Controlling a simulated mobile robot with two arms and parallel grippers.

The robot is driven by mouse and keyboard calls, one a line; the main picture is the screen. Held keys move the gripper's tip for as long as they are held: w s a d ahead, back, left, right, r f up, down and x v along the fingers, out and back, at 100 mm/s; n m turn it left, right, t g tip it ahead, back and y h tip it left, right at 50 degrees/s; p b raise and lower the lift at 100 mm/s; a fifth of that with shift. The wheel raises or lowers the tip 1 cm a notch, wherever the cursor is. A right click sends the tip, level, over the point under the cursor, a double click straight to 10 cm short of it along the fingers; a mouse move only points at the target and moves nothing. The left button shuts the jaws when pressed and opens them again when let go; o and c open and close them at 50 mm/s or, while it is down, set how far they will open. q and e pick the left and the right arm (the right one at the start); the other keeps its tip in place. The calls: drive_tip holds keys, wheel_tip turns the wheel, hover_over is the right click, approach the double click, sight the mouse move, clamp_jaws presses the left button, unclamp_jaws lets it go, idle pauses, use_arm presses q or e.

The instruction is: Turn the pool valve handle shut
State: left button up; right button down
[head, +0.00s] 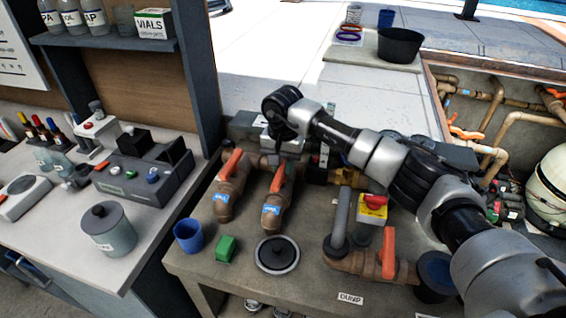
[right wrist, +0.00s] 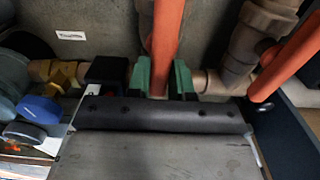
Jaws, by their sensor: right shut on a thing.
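Two brown valves with orange handles stand side by side on the grey bench: a left valve handle (head: 231,163) and a middle valve handle (head: 278,177). Their blue tags are too small to read, so I cannot tell by label which is the pool valve. My right gripper (right wrist: 161,80) is shut on the middle handle (right wrist: 167,35), with a green fingertip on each side of it. That handle points roughly along its pipe. The left handle (right wrist: 290,58) shows beside it in the right wrist view. In the head view my wrist hides the fingertips. My left gripper is not in view.
A third orange handle (head: 388,252) stands at the front right of the bench. A blue cup (head: 188,235), a green block (head: 227,249) and a round dark lid (head: 277,254) sit at the front. A shelf post (head: 200,75) rises close on the left.

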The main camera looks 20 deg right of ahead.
drive_tip(key=m+b, duration=0.2)
drive_tip(key=m, duration=0.2)
drive_tip(key=shift+s+d+f+b, duration=0.15)
drive_tip(key=shift+s+d+b, duration=0.15)
drive_tip(key=shift+b, duration=0.1)
drive_tip(key=m, duration=0.1)
drive_tip(key=m+b, duration=0.1)
drive_tip(key=m, duration=0.1)
drive_tip(key=m+b, duration=0.1)
drive_tip(key=shift+s+d+m, duration=0.15)
drive_tip(key=shift+s+m, duration=0.15)
drive_tip(key=m+b, duration=0.1)
drive_tip(key=m, duration=0.1)
drive_tip(key=s+m, duration=0.1)
drive_tip(key=m, duration=0.2)
drive_tip(key=shift+b, duration=0.4)
drive_tip(key=shift+s+r+m+b, duration=0.15)
drive_tip(key=shift+m+b, duration=0.1)
drive_tip(key=shift+m, duration=0.8)
drive_tip(key=shift+s+r+m+b, duration=0.1)
drive_tip(key=shift+s+m+b, duration=0.1)
drive_tip(key=shift+m, duration=0.85)
drive_tip(key=c, duration=1)
unclamp_jaws()
drive_tip(key=shift+a, duration=0.2)
